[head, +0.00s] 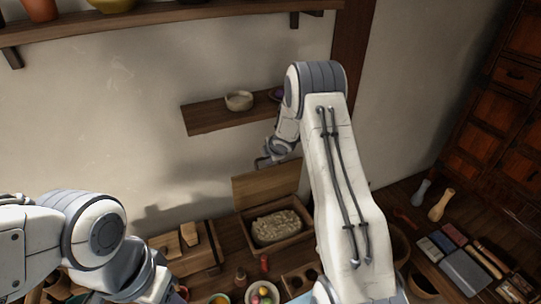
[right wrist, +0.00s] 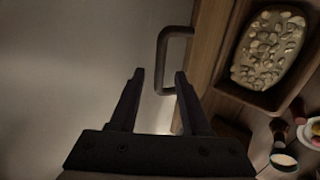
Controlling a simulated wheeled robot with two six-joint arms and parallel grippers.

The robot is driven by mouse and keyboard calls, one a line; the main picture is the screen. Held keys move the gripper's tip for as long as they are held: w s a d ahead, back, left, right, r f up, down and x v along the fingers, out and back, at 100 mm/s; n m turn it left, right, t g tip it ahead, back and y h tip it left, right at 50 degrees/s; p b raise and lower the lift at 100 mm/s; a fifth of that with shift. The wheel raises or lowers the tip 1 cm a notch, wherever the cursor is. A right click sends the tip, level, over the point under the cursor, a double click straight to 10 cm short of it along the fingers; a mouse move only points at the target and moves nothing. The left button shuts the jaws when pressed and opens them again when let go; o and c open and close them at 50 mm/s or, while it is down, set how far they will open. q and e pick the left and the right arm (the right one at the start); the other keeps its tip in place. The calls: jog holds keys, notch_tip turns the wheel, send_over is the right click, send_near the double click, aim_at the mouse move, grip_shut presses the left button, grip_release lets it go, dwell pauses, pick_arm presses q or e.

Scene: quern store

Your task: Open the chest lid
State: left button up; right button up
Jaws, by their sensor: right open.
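The wooden chest (head: 284,245) stands by the wall in the head view. Its lid (head: 262,184) is raised, standing steeply at the back. The chest holds a pale, pebbly mass (head: 277,227), also seen in the right wrist view (right wrist: 268,48). A dark handle (right wrist: 163,55) projects from the lid in the right wrist view. My right gripper (head: 266,160) is near the lid's upper edge, partly hidden by its own wrist. In the right wrist view it (right wrist: 159,74) is open and empty, with the handle just beyond its fingertips. My left arm is at lower left; its fingers do not show.
A wall shelf (head: 208,119) with a pale bowl (head: 239,101) is above the chest. A wooden box (head: 187,262) stands to its left. A bowl of coloured balls (head: 263,293) is in front. Books (head: 464,271) lie at right.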

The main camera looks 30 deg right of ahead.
jog(key=v, duration=0.6)
jog(key=shift+s, duration=0.1)
jog(key=s+a+r+m+g+b, duration=0.1)
jog(key=s+a+r+m+b, duration=0.15)
jog(key=s+a, duration=0.6)
jog(key=s+a+r+m+g+b, duration=0.1)
jog(key=s+a+r+m+b, duration=0.3)
jog(key=a, duration=0.7)
jog(key=s+a+f+m+g, duration=0.1)
jog(key=s+a+g, duration=0.1)
jog(key=s, duration=0.7)
jog(key=s+a+f+m+g+y+b, duration=0.1)
jog(key=s+a+g, duration=0.1)
jog(key=s, duration=0.7)
jog(key=s+a+f+m+g+b, duration=0.1)
jog(key=s+a, duration=0.3)
jog(key=s, duration=0.6)
jog(key=shift+a+f+m+g, duration=0.2)
jog(key=shift+a+m+g, duration=0.05)
jog(key=shift+m+g, duration=0.15)
jog(key=shift+s, duration=0.15)
